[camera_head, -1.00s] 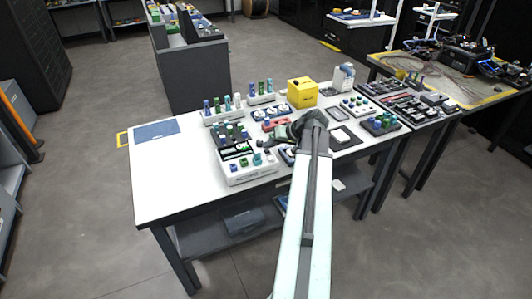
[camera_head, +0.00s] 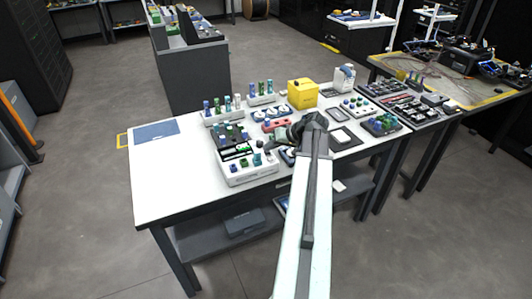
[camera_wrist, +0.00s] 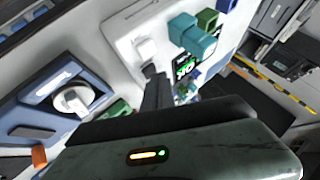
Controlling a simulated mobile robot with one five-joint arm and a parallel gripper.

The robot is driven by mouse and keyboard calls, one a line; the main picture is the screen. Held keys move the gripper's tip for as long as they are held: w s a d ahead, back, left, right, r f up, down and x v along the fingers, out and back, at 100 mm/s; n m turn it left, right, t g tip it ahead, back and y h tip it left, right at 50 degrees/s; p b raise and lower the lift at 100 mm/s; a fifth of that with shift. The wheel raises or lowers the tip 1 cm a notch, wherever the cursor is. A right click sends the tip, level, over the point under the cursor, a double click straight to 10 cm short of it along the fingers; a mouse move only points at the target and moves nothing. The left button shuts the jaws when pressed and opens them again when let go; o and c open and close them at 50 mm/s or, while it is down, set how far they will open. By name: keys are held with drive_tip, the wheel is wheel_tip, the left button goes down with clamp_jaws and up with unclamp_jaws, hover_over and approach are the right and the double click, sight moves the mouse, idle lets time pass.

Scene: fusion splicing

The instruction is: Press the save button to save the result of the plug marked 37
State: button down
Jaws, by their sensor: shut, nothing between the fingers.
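The white splicing unit (camera_head: 250,178) stands at the table's front left, with a small lit screen (camera_head: 236,152) on top. Blue, green and teal plugs (camera_head: 245,163) stand along its front edge. My gripper (camera_head: 266,144) is shut and empty, over the unit's right side. In the wrist view, my dark fingertips (camera_wrist: 152,72) point at a small white button-like block (camera_wrist: 145,48) on the white panel. They look very close to it; I cannot tell if they touch. A teal plug (camera_wrist: 192,36) and a green plug (camera_wrist: 207,18) stand beside it. No marking 37 or button label is readable.
A blue tray with a white round knob (camera_wrist: 73,99) lies to the left in the wrist view. Plug racks (camera_head: 222,115), a yellow box (camera_head: 302,93) and small trays crowd the table's back and right. The table's left end, around a blue mat (camera_head: 157,131), is mostly clear.

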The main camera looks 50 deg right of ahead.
sight(269, 152)
drive_tip(key=shift+f, duration=0.1)
idle(0.3)
drive_tip(key=shift+r+p, duration=0.85)
drive_tip(key=shift+r, duration=0.05)
wheel_tip(269, 152, up, 5)
drive_tip(key=p, duration=0.5)
idle(0.4)
